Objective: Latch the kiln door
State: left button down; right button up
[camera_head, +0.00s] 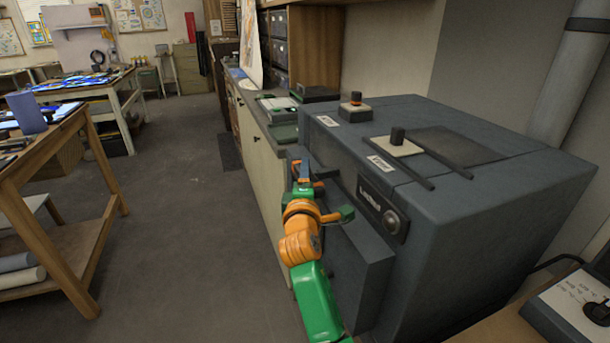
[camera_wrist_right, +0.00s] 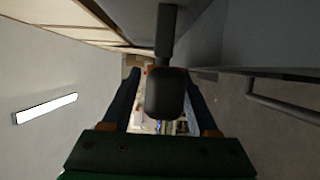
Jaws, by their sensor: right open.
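The kiln (camera_head: 480,205) is a big dark grey box at the right of the head view. Its thick grey door (camera_head: 365,262) stands at the side facing the aisle and looks closed or nearly so; I cannot tell whether it is flush. My right gripper (camera_head: 303,172) is beside the kiln's front, at the far end of the green and orange arm. In the right wrist view a black rounded latch handle (camera_wrist_right: 165,92) on a short stem sits between the open fingers of this gripper (camera_wrist_right: 161,88), with gaps on both sides. My left gripper is out of view.
A pale cabinet (camera_head: 262,170) with a dark worktop runs on behind the kiln. A wooden table (camera_head: 40,155) stands at the left, with open floor (camera_head: 190,220) between. A box with a black knob (camera_head: 590,305) lies at the lower right.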

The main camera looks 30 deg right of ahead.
grip_shut()
jog(key=shift+f, duration=0.1)
dwell(1.3)
